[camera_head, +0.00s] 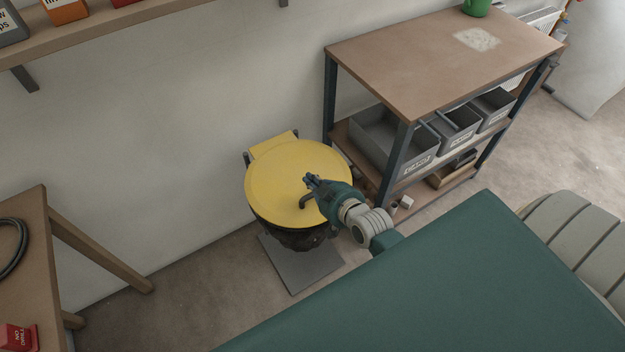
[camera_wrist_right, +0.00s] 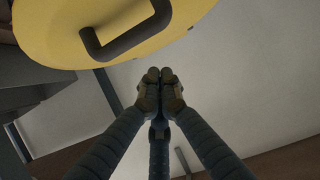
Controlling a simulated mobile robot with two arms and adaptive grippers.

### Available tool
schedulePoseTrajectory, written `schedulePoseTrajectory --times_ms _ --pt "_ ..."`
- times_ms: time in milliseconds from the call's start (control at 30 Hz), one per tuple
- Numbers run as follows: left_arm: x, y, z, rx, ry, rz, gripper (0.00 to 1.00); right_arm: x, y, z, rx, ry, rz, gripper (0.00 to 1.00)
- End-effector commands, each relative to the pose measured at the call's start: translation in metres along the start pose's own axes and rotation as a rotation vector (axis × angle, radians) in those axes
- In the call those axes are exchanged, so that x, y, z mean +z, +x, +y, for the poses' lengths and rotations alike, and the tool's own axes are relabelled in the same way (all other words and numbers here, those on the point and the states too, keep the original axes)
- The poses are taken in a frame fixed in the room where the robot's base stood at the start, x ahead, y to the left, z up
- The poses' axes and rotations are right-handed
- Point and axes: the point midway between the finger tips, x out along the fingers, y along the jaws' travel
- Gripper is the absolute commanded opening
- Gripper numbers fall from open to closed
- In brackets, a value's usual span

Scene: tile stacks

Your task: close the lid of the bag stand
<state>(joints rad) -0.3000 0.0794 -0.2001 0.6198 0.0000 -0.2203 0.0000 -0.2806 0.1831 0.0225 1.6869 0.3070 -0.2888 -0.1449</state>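The round yellow lid (camera_head: 272,190) of the bag stand lies over the black bag (camera_head: 290,237), apparently flat. I cannot tell whether its rim touches the ring beneath. A dark handle (camera_head: 303,200) is on the lid near its front right; the handle also shows in the right wrist view (camera_wrist_right: 128,38). My right gripper (camera_head: 311,181) is over the right part of the lid, beside the handle. In the right wrist view its fingertips (camera_wrist_right: 160,75) are together with nothing visible between them, apart from the handle. Any contact with the lid is unclear. My left gripper is not in view.
A shelf unit (camera_head: 420,70) with grey bins stands right of the bag stand. A wooden table (camera_head: 35,235) is at the left, and a wall shelf (camera_head: 120,25) is above. The stand's grey base plate (camera_head: 300,270) rests on clear floor.

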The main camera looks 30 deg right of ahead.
Motion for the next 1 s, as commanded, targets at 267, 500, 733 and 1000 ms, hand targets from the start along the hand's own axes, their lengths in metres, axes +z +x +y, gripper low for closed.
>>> schedulePoseTrajectory --times_ms 267,500,733,1000 --pt "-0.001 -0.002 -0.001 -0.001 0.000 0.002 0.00 0.004 -0.049 0.000 -0.001 -0.001 -0.003 0.00" --pt "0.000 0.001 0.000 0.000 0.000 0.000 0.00 0.011 -0.087 0.000 0.000 -0.001 -0.001 0.00" --pt "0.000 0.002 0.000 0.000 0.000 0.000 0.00 0.011 -0.098 0.000 0.000 -0.001 0.001 0.00" --pt "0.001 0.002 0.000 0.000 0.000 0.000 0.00 0.048 -0.090 0.000 0.005 0.005 -0.061 0.00"
